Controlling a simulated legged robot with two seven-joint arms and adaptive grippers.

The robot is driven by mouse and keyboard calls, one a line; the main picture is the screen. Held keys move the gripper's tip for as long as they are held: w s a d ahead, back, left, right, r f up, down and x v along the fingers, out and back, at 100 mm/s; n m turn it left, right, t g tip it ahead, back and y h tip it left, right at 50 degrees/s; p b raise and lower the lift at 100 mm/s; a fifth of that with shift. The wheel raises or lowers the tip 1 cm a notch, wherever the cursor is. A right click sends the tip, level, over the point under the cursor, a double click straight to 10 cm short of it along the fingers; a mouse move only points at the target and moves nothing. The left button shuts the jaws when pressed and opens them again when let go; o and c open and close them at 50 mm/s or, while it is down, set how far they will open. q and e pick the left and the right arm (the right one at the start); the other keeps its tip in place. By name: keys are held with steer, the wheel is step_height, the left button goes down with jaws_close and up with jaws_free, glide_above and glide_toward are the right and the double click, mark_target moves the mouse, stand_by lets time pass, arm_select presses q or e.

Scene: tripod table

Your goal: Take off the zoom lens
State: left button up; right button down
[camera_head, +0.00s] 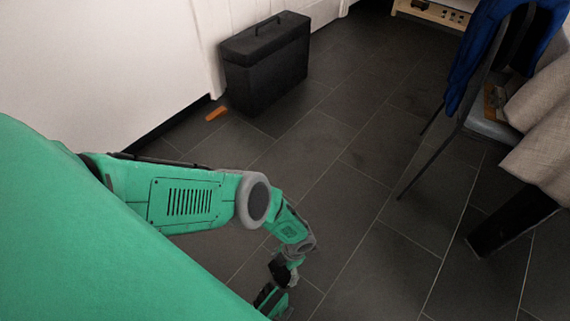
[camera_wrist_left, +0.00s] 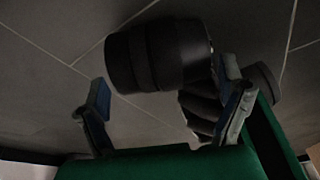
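In the left wrist view a black ribbed cylinder, which looks like the zoom lens (camera_wrist_left: 158,55), lies beyond my fingertips. A dark, ridged shape (camera_wrist_left: 203,107), perhaps part of the camera body, sits below its right end and is partly hidden by the right finger. My left gripper (camera_wrist_left: 168,100) is open, its blue-padded fingers wide apart, with no visible contact with the lens. In the head view my left gripper is small and low, at the bottom edge, partly cut off. The lens cannot be made out there. My right gripper is in neither view.
A black case (camera_head: 265,65) stands by the white wall, with an orange object (camera_head: 216,113) on the floor near it. A chair with a blue garment (camera_head: 500,45) and a cloth-covered table (camera_head: 545,130) are at the right. The tiled floor (camera_head: 345,200) between is clear.

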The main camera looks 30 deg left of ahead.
arm_select(q)
steer(key=shift+w, duration=0.15)
steer(key=shift+s+a+r+t+h+p, duration=0.1)
steer(key=shift+s+r+t+h+p, duration=0.25)
steer(key=shift+t+p, duration=0.65)
steer(key=shift+s+a+f+t+h+p, duration=0.1)
steer(key=shift+f+t+h+p, duration=0.2)
steer(key=shift+p, duration=0.75)
steer(key=shift+r, duration=0.1)
